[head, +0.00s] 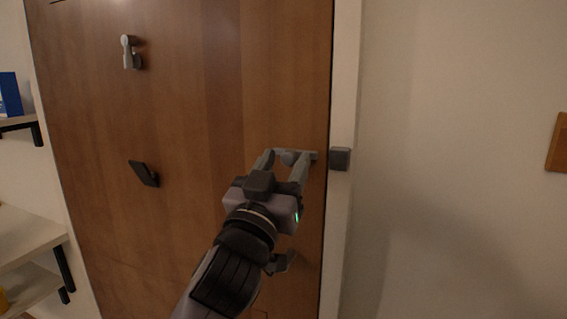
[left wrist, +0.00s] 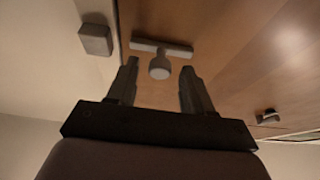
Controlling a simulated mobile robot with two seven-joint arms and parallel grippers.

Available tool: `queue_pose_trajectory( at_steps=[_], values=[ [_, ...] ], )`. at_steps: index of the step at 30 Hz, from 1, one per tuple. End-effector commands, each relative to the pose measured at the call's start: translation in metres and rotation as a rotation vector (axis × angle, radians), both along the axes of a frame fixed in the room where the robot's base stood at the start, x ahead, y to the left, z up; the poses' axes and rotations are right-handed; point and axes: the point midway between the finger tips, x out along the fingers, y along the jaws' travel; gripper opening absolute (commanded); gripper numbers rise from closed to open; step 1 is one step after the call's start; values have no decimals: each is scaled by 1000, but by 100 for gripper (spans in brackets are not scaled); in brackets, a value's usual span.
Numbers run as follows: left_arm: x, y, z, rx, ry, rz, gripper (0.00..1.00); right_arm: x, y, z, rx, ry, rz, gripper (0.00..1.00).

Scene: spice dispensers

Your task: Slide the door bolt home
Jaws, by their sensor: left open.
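The grey door bolt (head: 311,155) is a short horizontal bar on the brown door (head: 200,90), near its right edge. In the left wrist view the whole bar (left wrist: 180,50) shows, with a round knob (left wrist: 160,69) standing out from it. A dark square keeper (head: 340,158) sits on the white frame; it also shows in the left wrist view (left wrist: 95,40). A gap separates the bar's end from the keeper. My left gripper (head: 285,158) is open, its fingertips on either side of the knob, without visible contact. My right gripper is out of view.
A grey fitting (head: 130,52) is high on the door and a dark one (head: 144,173) is lower left. A grey lever-like part (head: 281,262) shows below my gripper. Shelves (head: 30,240) stand at the left.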

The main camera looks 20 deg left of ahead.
Motion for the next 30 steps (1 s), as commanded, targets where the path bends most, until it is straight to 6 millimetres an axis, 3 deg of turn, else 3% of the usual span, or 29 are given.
queue_pose_trajectory(
  at_steps=[6, 11, 17, 30],
  values=[
    [0, 0, 0, 0, 0, 0, 51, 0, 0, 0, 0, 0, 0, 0],
    [0, 0, 0, 0, 0, 0, 0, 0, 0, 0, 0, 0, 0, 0],
    [0, -2, -1, -2, 1, -1, 0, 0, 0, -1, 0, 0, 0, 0],
    [-1, -41, -2, -1, 3, -4, 0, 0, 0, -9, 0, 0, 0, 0]
  ],
)
